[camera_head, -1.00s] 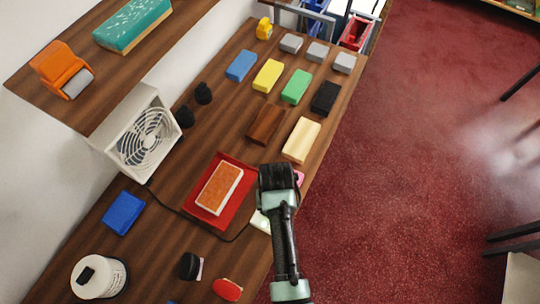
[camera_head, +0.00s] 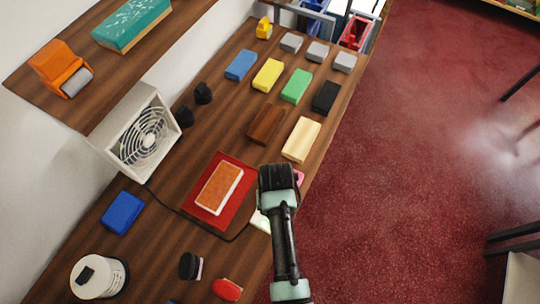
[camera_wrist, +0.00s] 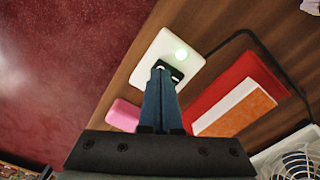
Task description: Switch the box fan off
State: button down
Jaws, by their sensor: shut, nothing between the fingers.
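The box fan (camera_head: 145,137) is a cream square housing with a round grille, standing against the wall under the shelf. A dark cord runs along the counter from it to a white switch box (camera_head: 260,221), mostly hidden by my arm. In the wrist view the white switch box (camera_wrist: 150,63) shows a glowing green light at one end and a black switch part in its middle. My gripper (camera_wrist: 161,70) is shut and empty, its fingertips over the black part; I cannot tell whether they touch. In the head view my gripper (camera_head: 278,180) is above the counter's right edge.
A red tray (camera_head: 238,168) with an orange-and-white block (camera_head: 219,188) lies beside the switch box. A pink block (camera_wrist: 123,115) is close on its other side. Several coloured blocks fill the far counter. Red floor (camera_head: 400,200) is open to the right.

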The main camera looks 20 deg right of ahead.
jog(key=shift+f+b, duration=0.5)
jog(key=shift+f, duration=0.3)
jog(key=shift+r, duration=0.1)
notch_tip(320, 180, up, 7)
jog(key=p, duration=0.7)
jog(key=shift+p, duration=0.3)
dwell(0.5)
